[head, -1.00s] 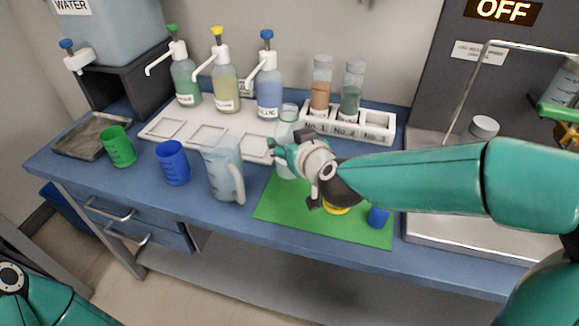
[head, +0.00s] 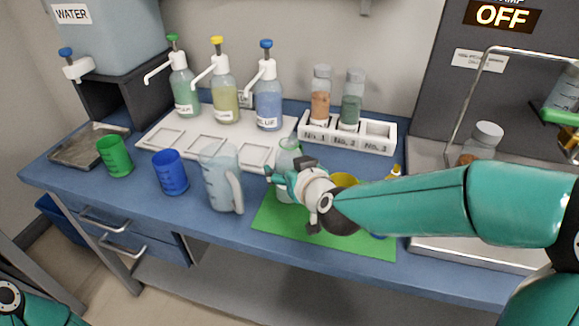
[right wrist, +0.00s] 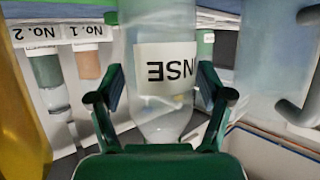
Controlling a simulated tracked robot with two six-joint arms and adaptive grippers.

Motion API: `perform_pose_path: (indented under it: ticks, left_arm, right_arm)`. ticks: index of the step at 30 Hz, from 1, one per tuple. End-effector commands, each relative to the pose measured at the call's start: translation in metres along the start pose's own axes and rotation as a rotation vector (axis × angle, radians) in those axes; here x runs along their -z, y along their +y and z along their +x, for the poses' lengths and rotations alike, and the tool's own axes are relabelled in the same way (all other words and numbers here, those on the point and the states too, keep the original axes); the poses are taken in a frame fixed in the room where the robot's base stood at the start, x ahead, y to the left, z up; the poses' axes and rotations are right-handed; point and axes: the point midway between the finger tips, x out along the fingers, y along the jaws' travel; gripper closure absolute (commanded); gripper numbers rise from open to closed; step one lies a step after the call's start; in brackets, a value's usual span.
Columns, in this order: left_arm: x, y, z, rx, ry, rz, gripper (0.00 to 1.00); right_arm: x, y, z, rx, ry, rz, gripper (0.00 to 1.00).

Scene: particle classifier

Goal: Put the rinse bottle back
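The rinse bottle (head: 287,160) is clear and pale, with an upside-down label in the right wrist view (right wrist: 165,70). It is upright at the back left of the green mat (head: 272,218); its lower part is partly hidden by my gripper. My right gripper (head: 278,180) has its fingers on both sides of the bottle, and its pads look pressed against it in the right wrist view (right wrist: 160,88). I cannot tell whether the bottle's base touches the mat. My left gripper is out of view; only part of that arm shows at lower left.
A clear jug (head: 221,180) stands just left of the bottle, with blue (head: 170,172) and green (head: 114,156) cups further left. A white tray (head: 247,152) and vial rack (head: 338,140) lie behind. A yellow cup (head: 344,180) is behind my right arm. A jar (head: 482,142) stands at right.

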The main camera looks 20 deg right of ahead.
Motion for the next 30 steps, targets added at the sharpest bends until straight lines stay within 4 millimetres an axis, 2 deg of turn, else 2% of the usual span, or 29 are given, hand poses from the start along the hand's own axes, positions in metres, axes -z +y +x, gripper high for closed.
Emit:
perform_pose_path:
  ticks: [11,14,17,30]
  left_arm:
    - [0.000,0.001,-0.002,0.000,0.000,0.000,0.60]
    - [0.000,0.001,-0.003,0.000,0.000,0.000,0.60]
    - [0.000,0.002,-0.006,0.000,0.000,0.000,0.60]
    - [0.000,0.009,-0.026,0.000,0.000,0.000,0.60]
  right_arm:
    - [0.003,0.000,-0.001,0.001,0.000,0.000,0.14]
    - [0.003,0.000,-0.008,0.001,0.002,0.000,0.14]
    - [0.004,0.000,-0.021,0.001,0.002,0.001,0.14]
    - [0.005,-0.001,-0.104,0.002,0.003,-0.001,0.14]
